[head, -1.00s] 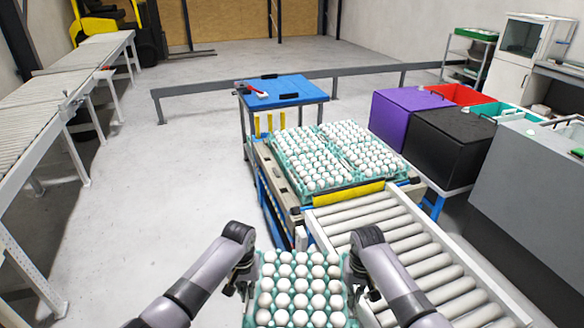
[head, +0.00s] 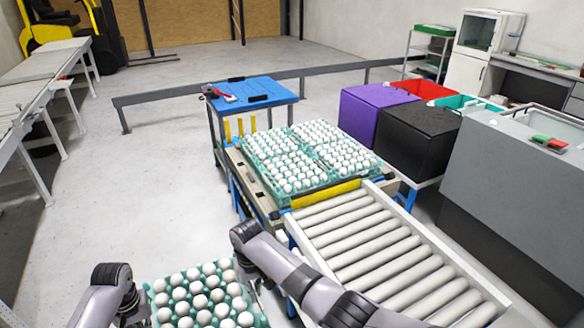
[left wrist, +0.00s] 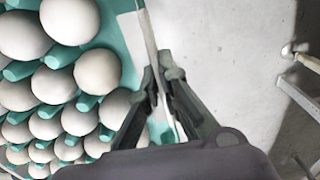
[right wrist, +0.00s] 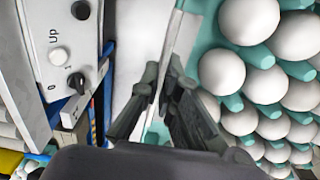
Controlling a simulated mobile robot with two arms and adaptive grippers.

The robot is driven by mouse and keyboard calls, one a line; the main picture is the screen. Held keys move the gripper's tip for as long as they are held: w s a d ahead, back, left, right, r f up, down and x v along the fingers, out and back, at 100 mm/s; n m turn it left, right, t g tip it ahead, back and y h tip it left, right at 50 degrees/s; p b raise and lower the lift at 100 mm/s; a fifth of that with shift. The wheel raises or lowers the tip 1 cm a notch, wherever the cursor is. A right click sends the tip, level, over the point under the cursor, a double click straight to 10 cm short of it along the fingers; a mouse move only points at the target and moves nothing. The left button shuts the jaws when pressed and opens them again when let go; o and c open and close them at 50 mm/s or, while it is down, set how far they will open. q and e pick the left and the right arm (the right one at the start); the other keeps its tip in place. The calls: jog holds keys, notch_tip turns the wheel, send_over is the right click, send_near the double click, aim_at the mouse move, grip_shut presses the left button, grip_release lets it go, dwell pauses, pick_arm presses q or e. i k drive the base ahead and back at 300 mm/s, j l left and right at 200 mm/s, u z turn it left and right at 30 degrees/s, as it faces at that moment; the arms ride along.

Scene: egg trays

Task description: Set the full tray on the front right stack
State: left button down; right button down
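The full tray (head: 259,309) is a teal tray of white eggs at the bottom of the head view, left of the conveyor. My left gripper (head: 139,309) is at its left side and my right gripper (head: 256,290) at its right side. In the left wrist view my left fingers (left wrist: 163,95) are closed on the tray's side wall (left wrist: 128,45). In the right wrist view my right fingers (right wrist: 163,95) pinch the opposite wall (right wrist: 190,35). The front right stack (head: 363,175), topped with white eggs, stands among several egg stacks on the platform beyond the conveyor.
A roller conveyor (head: 375,240) lies between me and the stacks, with a yellow strip (head: 325,194) at its far end. A blue table (head: 253,92) is behind. Purple (head: 370,112) and black (head: 418,138) boxes stand right of the stacks. Open floor (head: 130,190) is on the left.

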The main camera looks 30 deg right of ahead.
aim_at(294, 168)
jog(key=i, duration=3.8)
jog(key=i+j+z, duration=0.1)
jog(key=z, duration=2.25)
jog(key=i+j, duration=0.05)
jog(key=j, duration=0.05)
